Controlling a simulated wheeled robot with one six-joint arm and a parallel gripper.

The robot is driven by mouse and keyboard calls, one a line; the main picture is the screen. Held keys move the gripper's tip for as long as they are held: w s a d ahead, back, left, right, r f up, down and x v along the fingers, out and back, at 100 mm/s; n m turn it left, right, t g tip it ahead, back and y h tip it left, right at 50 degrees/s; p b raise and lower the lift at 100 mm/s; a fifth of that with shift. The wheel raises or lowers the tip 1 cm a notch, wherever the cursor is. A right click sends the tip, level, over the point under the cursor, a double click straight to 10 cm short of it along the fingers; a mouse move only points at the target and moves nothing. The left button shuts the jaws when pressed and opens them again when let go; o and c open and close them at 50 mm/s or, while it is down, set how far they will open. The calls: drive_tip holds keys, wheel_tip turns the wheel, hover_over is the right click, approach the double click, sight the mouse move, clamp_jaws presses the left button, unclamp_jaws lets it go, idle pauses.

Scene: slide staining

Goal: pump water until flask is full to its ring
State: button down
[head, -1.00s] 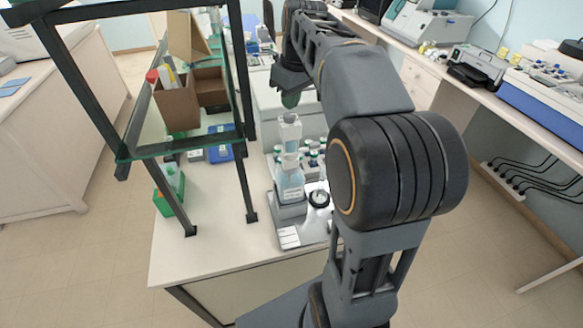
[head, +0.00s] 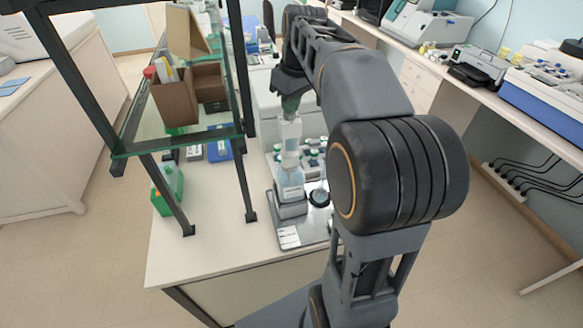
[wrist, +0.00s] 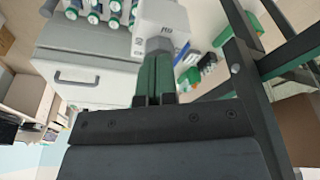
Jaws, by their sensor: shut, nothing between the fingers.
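No ring or water level can be made out.
Several green-capped bottles (head: 313,160) stand behind the dispenser. A glass shelf on dark posts (head: 240,180) rises close on the left, with a cardboard box (head: 176,104) on it. A green container (head: 168,190) stands behind it. The front left bench top (head: 200,255) is clear.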

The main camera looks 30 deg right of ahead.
sight(290, 119)
drive_tip(key=shift+s+b+x, duration=0.2)
drive_tip(key=shift+b+x, duration=0.45)
drive_tip(key=shift+x, duration=0.35)
drive_tip(key=shift+s+b+x, duration=0.15)
drive_tip(key=shift+b+x, duration=0.5)
drive_tip(key=shift+x, duration=0.3)
drive_tip(key=shift+d+f, duration=0.15)
drive_tip(key=shift+f, duration=0.1)
drive_tip(key=shift+r, duration=0.15)
drive_tip(key=shift+w+a+p+v, duration=0.1)
drive_tip(key=shift+w+p+v, duration=0.1)
drive_tip(key=shift+p+v, duration=0.8)
drive_tip(key=shift+w+a+p+v, duration=0.1)
drive_tip(key=shift+w+p+v, duration=0.1)
drive_tip(key=shift+p+v, duration=0.75)
drive_tip(key=shift+w+p+v, duration=0.2)
drive_tip(key=shift+p+v, duration=0.65)
drive_tip(key=shift+v, duration=0.3)
drive_tip(key=shift+s+d+b+x, duration=0.1)
drive_tip(key=shift+s+b+x, duration=0.1)
drive_tip(key=shift+b+x, duration=0.7)
drive_tip(key=shift+s+d+b+x, duration=0.1)
drive_tip(key=shift+s+b+x, duration=0.1)
drive_tip(key=shift+b+x, duration=0.7)
drive_tip(key=shift+s+b+x, duration=0.15)
drive_tip(key=shift+b+x, duration=0.4)
drive_tip(key=shift+x, duration=0.6)
drive_tip(key=shift+s+f, duration=0.1)
drive_tip(key=shift+f, duration=0.15)
drive_tip(key=shift+r, duration=0.15)
